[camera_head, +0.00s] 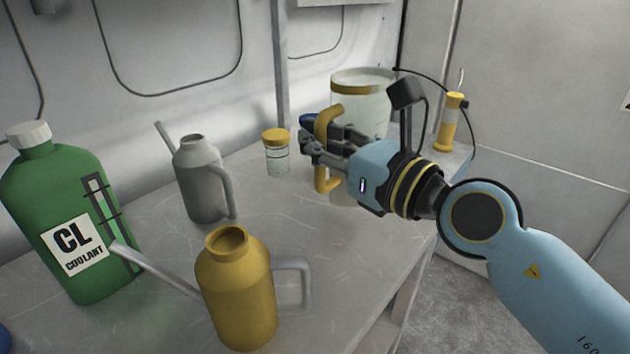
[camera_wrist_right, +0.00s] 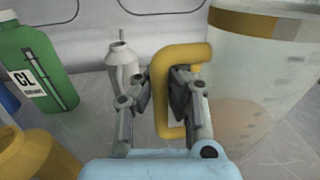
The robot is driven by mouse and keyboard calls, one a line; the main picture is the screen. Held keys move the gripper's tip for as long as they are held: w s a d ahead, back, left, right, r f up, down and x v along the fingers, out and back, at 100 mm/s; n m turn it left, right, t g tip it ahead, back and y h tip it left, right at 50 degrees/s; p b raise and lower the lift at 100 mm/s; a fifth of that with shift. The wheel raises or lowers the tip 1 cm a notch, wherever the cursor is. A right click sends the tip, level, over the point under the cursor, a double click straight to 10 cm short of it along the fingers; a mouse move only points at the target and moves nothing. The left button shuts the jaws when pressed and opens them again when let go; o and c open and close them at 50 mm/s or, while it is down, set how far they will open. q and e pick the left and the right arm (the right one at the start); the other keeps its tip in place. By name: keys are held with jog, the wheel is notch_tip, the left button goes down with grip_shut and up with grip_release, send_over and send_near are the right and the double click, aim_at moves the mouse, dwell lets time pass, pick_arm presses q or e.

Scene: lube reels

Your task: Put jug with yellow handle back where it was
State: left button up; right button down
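The jug with the yellow handle is a large translucent container (camera_head: 362,105) with a yellow band near its rim, at the far right part of the table. Its C-shaped yellow handle (camera_head: 322,178) faces left in the head view. My right gripper (camera_head: 325,150) is at this handle. In the right wrist view, the handle's upright bar (camera_wrist_right: 161,95) lies between the two fingers (camera_wrist_right: 162,95), one finger inside the loop, and they appear closed on it. The gripper hides part of the jug's lower body. I cannot tell whether its base touches the table. My left gripper is out of view.
A small yellow-lidded jar (camera_head: 277,155) stands left of the gripper. A grey can (camera_head: 200,180), a yellow can (camera_head: 238,300) and a green coolant bottle (camera_head: 65,215) stand further left. The table's middle (camera_head: 300,225) is clear.

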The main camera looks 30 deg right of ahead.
aim_at(324, 172)
notch_tip(324, 172, down, 4)
jog(key=b, duration=0.3)
jog(key=shift+r, duration=0.1)
jog(key=c, duration=2)
grip_release()
jog(key=shift+f, duration=0.25)
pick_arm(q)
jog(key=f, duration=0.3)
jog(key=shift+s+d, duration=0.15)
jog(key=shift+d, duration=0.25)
pick_arm(e)
jog(key=o, duration=0.5)
jog(key=shift+r, duration=0.15)
jog(key=shift+s, duration=0.2)
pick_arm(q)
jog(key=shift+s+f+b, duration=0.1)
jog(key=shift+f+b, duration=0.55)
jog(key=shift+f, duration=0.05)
pick_arm(e)
jog(key=v, duration=1.1)
jog(key=shift+s+d, duration=0.15)
jog(key=shift+s, duration=0.15)
